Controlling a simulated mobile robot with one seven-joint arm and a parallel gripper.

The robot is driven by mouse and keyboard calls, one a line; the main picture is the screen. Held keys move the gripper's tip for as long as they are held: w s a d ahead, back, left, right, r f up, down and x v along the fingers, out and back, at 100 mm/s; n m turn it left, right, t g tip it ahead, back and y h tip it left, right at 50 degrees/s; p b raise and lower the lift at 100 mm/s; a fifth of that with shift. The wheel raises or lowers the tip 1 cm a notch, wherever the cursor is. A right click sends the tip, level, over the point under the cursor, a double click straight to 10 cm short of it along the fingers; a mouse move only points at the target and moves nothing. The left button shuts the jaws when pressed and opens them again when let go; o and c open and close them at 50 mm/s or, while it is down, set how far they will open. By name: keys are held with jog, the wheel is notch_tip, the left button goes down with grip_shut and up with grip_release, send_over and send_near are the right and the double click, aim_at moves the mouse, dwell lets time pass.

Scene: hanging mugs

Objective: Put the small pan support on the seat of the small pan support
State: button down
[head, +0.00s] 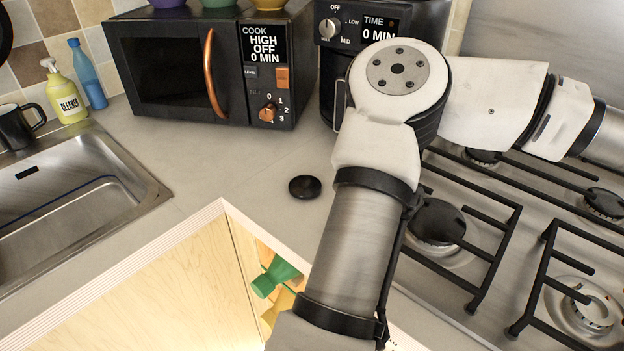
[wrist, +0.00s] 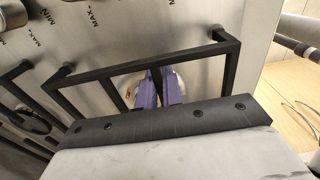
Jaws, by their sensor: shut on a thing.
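My gripper (wrist: 160,88) shows in the wrist view with its purple fingers close together. It is shut on a black pan support (wrist: 150,62), a barred frame that crosses the middle of the picture. Part of a pale burner shows behind the fingers. I cannot tell whether this support touches the steel hob or is held above it. In the head view my arm reaches down past the bottom edge, and the gripper is out of sight. Other black pan supports (head: 487,275) stand on the hob there. The seat of the small support cannot be made out clearly.
A black disc (head: 305,187) lies on the counter left of the hob. An open compartment below holds a green bottle (head: 275,276). A microwave (head: 205,65) stands behind, and a sink (head: 75,205) is at left. Another barred support (wrist: 22,84) is at left in the wrist view.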

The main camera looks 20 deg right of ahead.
jog(key=shift+f, duration=0.25)
jog(key=c, duration=1.1)
grip_release()
jog(key=shift+c, duration=0.2)
notch_tip(320, 180, up, 14)
jog(key=shift+s, duration=0.2)
jog(key=shift+s+f, duration=0.1)
